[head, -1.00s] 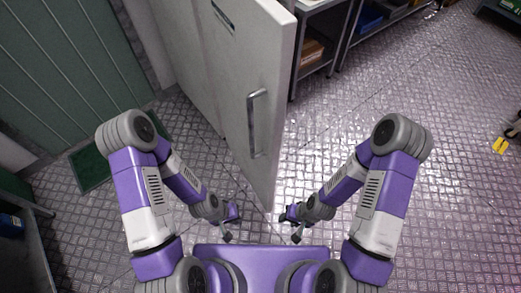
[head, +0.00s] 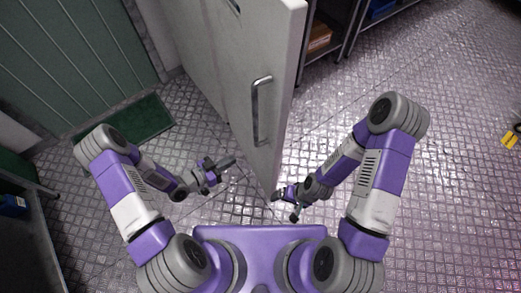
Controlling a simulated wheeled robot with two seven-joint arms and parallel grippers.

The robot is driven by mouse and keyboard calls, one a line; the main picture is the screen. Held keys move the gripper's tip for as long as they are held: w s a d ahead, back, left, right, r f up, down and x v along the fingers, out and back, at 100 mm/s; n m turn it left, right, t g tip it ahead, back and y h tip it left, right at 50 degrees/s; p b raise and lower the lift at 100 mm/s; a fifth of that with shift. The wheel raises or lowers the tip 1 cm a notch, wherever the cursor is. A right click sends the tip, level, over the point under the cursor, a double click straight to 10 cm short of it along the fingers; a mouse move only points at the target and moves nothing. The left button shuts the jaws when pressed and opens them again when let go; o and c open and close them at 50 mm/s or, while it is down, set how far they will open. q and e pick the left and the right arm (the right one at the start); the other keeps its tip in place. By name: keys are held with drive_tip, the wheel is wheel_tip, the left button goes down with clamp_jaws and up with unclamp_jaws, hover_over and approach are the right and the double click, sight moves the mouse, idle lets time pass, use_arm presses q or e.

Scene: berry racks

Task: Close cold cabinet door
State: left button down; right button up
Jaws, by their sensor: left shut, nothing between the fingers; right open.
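The cold cabinet door (head: 240,75) is a tall white panel, standing open and swung out toward me. Its metal bar handle (head: 256,110) is on the side facing me. My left gripper (head: 228,161) is on the left side of the door, shut and empty, apart from the handle. My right gripper (head: 284,203) is low near the door's bottom front corner, on its right side, open. I cannot tell whether it touches the door. The cabinet's inside is hidden behind the door.
Metal racks with a cardboard box (head: 319,38) and a blue crate (head: 381,8) stand behind the door. A green mat (head: 130,121) lies at left. A dark shelf (head: 22,215) is at far left.

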use_arm(q)
drive_tip(key=s+r+m+h, duration=0.2)
drive_tip(key=s+m+h, duration=0.1)
drive_tip(key=b, duration=0.2)
approach(268, 147)
drive_tip(key=shift+g, duration=0.4)
drive_tip(key=x, duration=0.6)
drive_tip(key=shift+w+d+r, duration=0.3)
drive_tip(key=shift+d, duration=0.05)
